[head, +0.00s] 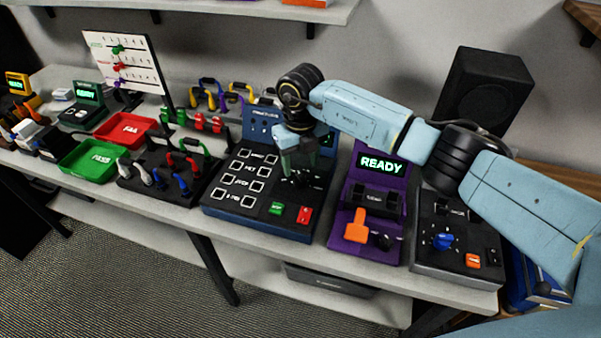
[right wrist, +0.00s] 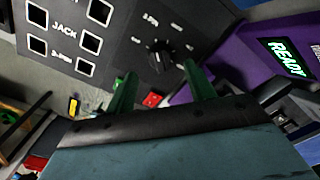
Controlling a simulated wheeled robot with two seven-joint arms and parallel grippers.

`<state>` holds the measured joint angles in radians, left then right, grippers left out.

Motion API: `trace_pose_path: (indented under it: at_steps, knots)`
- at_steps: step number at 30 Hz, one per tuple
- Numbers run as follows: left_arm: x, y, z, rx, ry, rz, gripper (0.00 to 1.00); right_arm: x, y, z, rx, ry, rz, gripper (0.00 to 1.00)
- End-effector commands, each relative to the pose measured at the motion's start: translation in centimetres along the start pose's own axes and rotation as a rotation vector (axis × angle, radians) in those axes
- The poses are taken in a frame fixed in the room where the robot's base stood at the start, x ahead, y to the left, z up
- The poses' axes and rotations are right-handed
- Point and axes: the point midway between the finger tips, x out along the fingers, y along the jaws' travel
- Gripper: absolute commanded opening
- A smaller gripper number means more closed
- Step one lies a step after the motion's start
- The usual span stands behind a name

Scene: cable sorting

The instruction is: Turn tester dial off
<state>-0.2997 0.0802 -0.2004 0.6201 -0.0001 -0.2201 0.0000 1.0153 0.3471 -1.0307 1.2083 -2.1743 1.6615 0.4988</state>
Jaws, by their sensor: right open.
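The tester (head: 228,222) is a dark blue panel with labelled square sockets, a green and a red button and a black dial. In the right wrist view the dial (right wrist: 158,56) sits on the panel with marks around it; I cannot tell which mark it points to. In the head view the dial is mostly hidden behind my gripper. My right gripper (head: 297,166) is over the dial side of the panel. In the right wrist view its two green fingers (right wrist: 160,80) are apart and empty, with the dial beyond and between them. My left gripper is not in view.
Right of the tester stand a purple unit (head: 352,215) reading READY with an orange lever, and a grey box (head: 455,262) with a blue knob. On the left are a cable rack (head: 165,178), a green tray (head: 88,160) and a red tray (head: 125,128).

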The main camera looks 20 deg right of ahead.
Motion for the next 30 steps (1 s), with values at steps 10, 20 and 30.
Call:
trace_pose_path:
  at_steps: [10, 20, 30]
  knots:
    - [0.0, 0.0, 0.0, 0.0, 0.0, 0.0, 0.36, 4.5, 0.1, 0.0, 0.0, 0.0, 0.002, 0.54]
    - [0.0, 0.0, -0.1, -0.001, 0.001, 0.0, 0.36, 4.8, 0.1, 0.0, -0.001, -0.001, 0.002, 0.54]
    - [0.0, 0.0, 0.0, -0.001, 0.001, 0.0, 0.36, 4.8, 0.1, 0.0, -0.001, -0.001, 0.002, 0.11]
